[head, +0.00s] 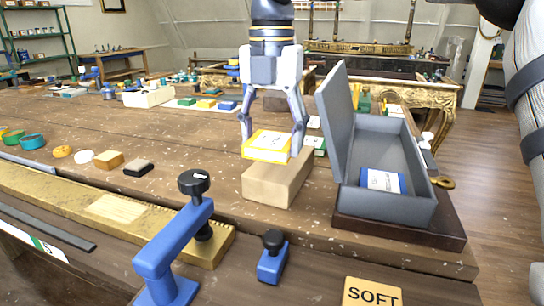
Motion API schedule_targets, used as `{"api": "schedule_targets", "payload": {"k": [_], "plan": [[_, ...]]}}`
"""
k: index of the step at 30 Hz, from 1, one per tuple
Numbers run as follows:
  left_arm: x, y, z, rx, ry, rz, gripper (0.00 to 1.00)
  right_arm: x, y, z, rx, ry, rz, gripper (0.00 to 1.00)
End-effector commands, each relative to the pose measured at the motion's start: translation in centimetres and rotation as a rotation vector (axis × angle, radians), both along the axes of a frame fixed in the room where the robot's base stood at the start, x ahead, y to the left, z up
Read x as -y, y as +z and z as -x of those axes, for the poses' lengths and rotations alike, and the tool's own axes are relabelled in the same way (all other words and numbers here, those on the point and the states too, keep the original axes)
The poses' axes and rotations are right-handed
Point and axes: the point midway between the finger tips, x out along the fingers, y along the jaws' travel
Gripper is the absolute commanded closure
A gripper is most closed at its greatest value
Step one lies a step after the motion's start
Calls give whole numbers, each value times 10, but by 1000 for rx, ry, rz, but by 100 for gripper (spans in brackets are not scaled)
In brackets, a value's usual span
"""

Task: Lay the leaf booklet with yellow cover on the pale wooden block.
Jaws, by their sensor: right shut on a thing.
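The leaf booklet with yellow cover (266,146) is between the fingers of my right gripper (272,142), which is shut on it. The booklet shows a white top and a yellow edge. The pale wooden block (268,184) stands on the bench right below the booklet. The booklet's lower edge overlaps the block's top in the head view. I cannot tell whether the two touch. My left gripper is not in view.
An open grey box (402,205) with a blue-and-white booklet (383,181) stands close right of the block. A blue clamp (172,248) and a small blue tool (272,258) are in front. Small blocks and round dishes lie to the left.

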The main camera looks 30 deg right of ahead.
Motion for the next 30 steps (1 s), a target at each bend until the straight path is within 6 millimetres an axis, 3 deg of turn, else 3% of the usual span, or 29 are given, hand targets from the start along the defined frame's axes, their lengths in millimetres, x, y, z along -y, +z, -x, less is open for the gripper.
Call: {"api": "schedule_targets", "payload": {"k": [7,19,20,21,22,30], "plan": [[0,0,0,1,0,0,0,0,-39,1,-1,1,0,67],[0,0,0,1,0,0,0,0,-46,1,1,1,1,67],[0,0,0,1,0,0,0,0,-46,0,1,1,1,32],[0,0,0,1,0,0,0,0,-46,0,1,1,1,23],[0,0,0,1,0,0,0,0,-46,0,1,1,1,19],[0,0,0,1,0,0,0,0,-45,0,1,0,1,19]]}}
